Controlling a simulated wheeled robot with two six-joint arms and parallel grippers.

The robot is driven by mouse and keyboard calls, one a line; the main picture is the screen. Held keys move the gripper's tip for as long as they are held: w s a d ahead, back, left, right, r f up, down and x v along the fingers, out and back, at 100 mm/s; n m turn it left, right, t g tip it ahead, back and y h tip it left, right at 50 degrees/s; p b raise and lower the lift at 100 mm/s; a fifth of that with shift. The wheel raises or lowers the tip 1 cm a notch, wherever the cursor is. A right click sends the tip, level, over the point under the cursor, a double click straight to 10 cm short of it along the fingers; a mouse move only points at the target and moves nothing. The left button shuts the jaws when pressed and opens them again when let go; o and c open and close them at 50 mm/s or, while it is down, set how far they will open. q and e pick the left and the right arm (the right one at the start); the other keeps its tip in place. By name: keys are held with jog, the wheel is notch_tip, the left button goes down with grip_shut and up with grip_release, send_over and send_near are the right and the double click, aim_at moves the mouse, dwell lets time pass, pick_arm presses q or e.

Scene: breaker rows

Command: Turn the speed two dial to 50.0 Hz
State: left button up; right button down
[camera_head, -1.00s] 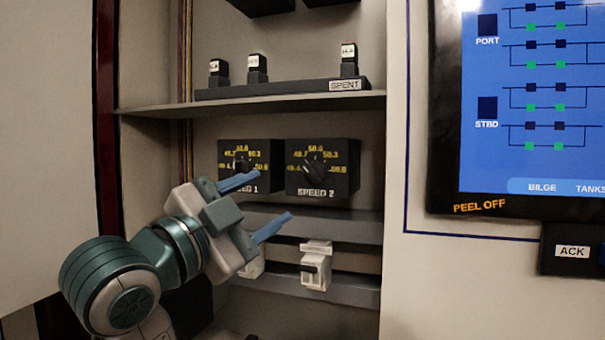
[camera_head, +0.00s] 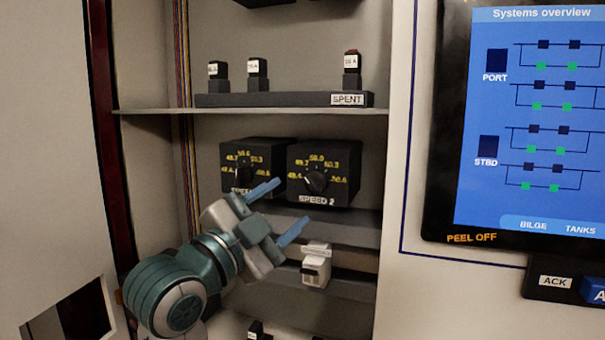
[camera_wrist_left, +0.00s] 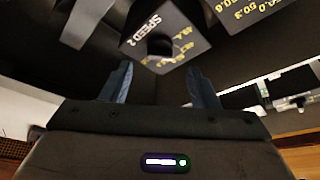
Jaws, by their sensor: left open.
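The SPEED 2 box (camera_head: 345,184) is black with yellow numbers and sits on the cabinet's middle shelf. Its dark dial (camera_head: 316,181) has a pointer that seems to lean up and left of the 50.0 mark; the exact reading is too small to tell. My left gripper (camera_head: 293,200) is open and empty, with blue fingers below and left of this dial. In the left wrist view, the dial (camera_wrist_left: 160,45) shows upside down beyond and between the open fingertips (camera_wrist_left: 158,72), apparently not touched. My right gripper is out of view.
The SPEED 1 box (camera_head: 262,152) stands close on the left, partly behind my fingers. A white breaker (camera_head: 316,268) sits on the rail below. The SPENT rack (camera_head: 284,99) holds small breakers above. A blue screen (camera_head: 535,115) is at the right.

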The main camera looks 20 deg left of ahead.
aim_at(309, 187)
pick_arm(q)
jog(key=p+x, duration=0.1)
jog(key=x, duration=0.4)
jog(key=shift+w+d+r, duration=0.1)
jog(key=shift+w, duration=0.2)
jog(key=c, duration=1)
